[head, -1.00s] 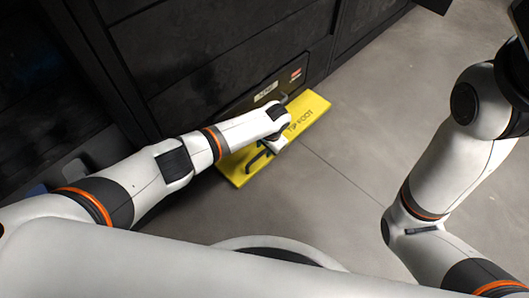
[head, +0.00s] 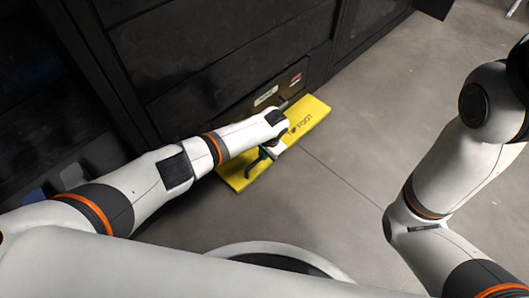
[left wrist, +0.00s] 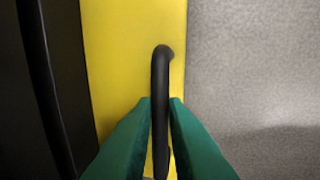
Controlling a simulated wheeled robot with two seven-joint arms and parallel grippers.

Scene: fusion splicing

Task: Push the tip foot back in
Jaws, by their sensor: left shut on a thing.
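The yellow tip foot (head: 312,115) sticks out low at the front of the black cabinet (head: 220,60), just above the floor. It also fills the middle of the left wrist view (left wrist: 120,60). A black bar handle (left wrist: 161,70) stands on its face. My left gripper (head: 268,153) is at the handle, and its wrist covers part of the foot's lettering. In the left wrist view its green fingers (left wrist: 161,103) are shut on the handle, one on each side. My right arm shows at the right of the head view, but its gripper is out of view.
The grey floor (head: 340,200) is clear in front of the foot. Black drawer fronts rise behind it, with a white label (head: 266,95) and a red sticker (head: 296,79) low down. A dark bar (left wrist: 45,90) runs along the left in the left wrist view.

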